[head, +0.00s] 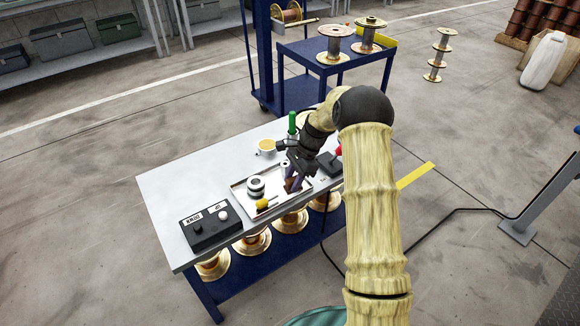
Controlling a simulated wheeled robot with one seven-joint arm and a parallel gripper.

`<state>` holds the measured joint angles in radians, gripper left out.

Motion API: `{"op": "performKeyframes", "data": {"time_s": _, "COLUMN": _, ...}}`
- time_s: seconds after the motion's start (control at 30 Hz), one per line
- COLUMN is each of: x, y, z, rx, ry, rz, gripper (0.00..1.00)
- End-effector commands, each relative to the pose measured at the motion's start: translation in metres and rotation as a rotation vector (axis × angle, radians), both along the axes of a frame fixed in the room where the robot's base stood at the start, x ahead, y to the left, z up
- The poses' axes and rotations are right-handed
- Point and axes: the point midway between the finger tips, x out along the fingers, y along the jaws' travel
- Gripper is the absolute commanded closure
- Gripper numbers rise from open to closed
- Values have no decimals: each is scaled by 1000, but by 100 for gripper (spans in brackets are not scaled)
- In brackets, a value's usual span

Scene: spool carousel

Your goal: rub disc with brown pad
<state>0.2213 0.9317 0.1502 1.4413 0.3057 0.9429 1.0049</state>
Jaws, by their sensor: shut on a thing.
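My gripper (291,181) reaches down over the right part of a shallow metal tray (237,190) on the workbench. It is shut on a small brown thing (293,186), which looks like the brown pad; the fingers hide part of it. A round silver piece with a dark band (256,187) stands in the tray, left of the gripper and apart from it. It may be the disc, but I cannot tell for sure. Whether the brown pad touches anything below it is too small to see.
A yellow-handled tool (263,203) lies in the tray. A black button box (210,229) sits at the bench's left end. A blue cart (305,92) with spools stands beyond.

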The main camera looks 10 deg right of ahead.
Motion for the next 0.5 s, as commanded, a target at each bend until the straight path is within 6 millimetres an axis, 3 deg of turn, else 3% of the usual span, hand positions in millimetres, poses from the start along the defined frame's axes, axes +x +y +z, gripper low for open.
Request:
{"op": "performKeyframes", "data": {"time_s": 0.2, "x": -41, "y": 1, "z": -12, "rx": 1, "ry": 3, "rz": 527, "gripper": 84}}
{"op": "performKeyframes", "data": {"time_s": 0.5, "x": -80, "y": 1, "z": -23, "rx": 1, "ry": 2, "rz": 1044, "gripper": 84}}
